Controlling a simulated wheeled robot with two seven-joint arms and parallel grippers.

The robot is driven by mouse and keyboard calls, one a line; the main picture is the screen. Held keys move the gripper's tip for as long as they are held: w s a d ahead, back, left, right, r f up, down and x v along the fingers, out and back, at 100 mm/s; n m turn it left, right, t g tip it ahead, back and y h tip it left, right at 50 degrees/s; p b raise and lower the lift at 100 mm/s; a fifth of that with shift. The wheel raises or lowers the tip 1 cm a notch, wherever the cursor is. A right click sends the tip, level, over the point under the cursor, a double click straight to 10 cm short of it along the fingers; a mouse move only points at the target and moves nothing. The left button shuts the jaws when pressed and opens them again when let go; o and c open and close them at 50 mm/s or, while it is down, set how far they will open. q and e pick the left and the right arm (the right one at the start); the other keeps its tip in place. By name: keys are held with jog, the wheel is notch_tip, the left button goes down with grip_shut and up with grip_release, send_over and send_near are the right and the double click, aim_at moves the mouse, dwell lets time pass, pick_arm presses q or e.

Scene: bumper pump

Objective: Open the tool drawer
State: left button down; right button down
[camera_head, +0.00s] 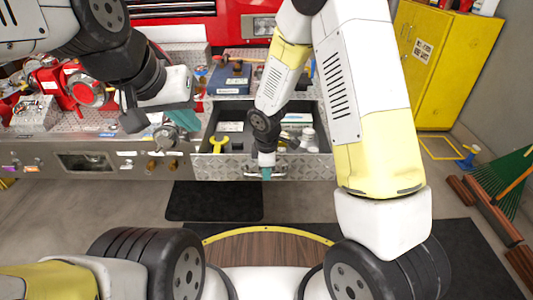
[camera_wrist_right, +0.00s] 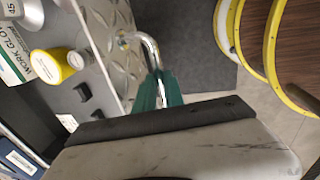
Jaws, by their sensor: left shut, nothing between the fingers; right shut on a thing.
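The tool drawer (camera_head: 208,166) has a diamond-plate front and stands pulled out from the bumper, with items visible inside. Its metal handle (camera_wrist_right: 151,48) shows in the right wrist view. My right gripper (camera_head: 266,173) is at the drawer front, and its teal fingers (camera_wrist_right: 158,92) are shut around the handle bar. My left gripper (camera_head: 187,120) is shut and empty above the bumper deck, left of the drawer.
Inside the drawer lie a yellow tool (camera_head: 218,145) and several cans and boxes. Red pump fittings (camera_head: 62,88) sit on the deck at left. A yellow cabinet (camera_head: 438,60) stands at right. A dark mat (camera_head: 214,200) lies on the floor before the drawer.

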jog(key=shift+s, duration=0.35)
jog(key=c, duration=1.4)
grip_release()
jog(key=shift+c, duration=0.2)
notch_tip(320, 180, up, 8)
jog(key=s, duration=0.1)
jog(key=shift+s+f, duration=0.15)
jog(key=shift+s, duration=0.05)
